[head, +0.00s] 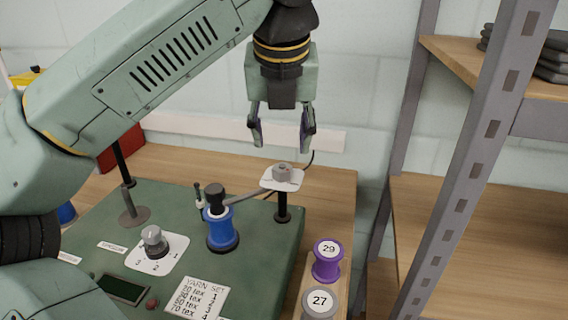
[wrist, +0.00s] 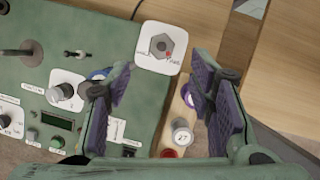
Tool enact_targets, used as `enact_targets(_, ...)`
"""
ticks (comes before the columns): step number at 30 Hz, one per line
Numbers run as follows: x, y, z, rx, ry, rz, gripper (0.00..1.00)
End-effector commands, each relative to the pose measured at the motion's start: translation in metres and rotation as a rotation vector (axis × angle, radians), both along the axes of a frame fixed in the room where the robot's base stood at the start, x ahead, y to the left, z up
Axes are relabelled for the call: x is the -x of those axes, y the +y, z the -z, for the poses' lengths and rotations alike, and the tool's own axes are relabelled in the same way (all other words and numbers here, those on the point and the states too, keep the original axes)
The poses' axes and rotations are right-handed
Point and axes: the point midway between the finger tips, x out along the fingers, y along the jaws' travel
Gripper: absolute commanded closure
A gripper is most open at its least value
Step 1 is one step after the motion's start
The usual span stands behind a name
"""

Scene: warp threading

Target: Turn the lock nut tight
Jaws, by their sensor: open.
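The lock nut (head: 283,171) is a grey hexagonal nut on a white plate (head: 296,183) on top of a black post (head: 282,208) at the right edge of the green panel. In the wrist view the nut (wrist: 160,45) shows from above on its white plate, with a red mark and small lettering beside it. My gripper (head: 281,140) is open and empty, pointing down above the nut and apart from it. In the wrist view the open fingers (wrist: 160,88) stand left and right, with the nut beyond them toward the top.
A blue spool (head: 221,228) with a metal arm stands left of the post. A knob (head: 153,240) and a yarn list (head: 197,299) are on the green panel (head: 265,262). Spools 29 (head: 327,264) and 27 (head: 319,303) stand at right. A grey shelf upright (head: 480,150) rises farther right.

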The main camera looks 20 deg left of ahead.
Motion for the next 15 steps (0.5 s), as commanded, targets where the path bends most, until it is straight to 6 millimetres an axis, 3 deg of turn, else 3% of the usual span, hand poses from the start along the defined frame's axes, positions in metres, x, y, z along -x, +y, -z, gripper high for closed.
enact_targets(1, -0.004, 0.001, 0.017, 0.002, 0.0, 0.003, 0.51)
enact_targets(6, -0.016, 0.003, 0.046, 0.003, -0.001, 0.005, 0.51)
enact_targets(15, -0.029, 0.006, 0.073, 0.004, -0.002, 0.006, 0.51)
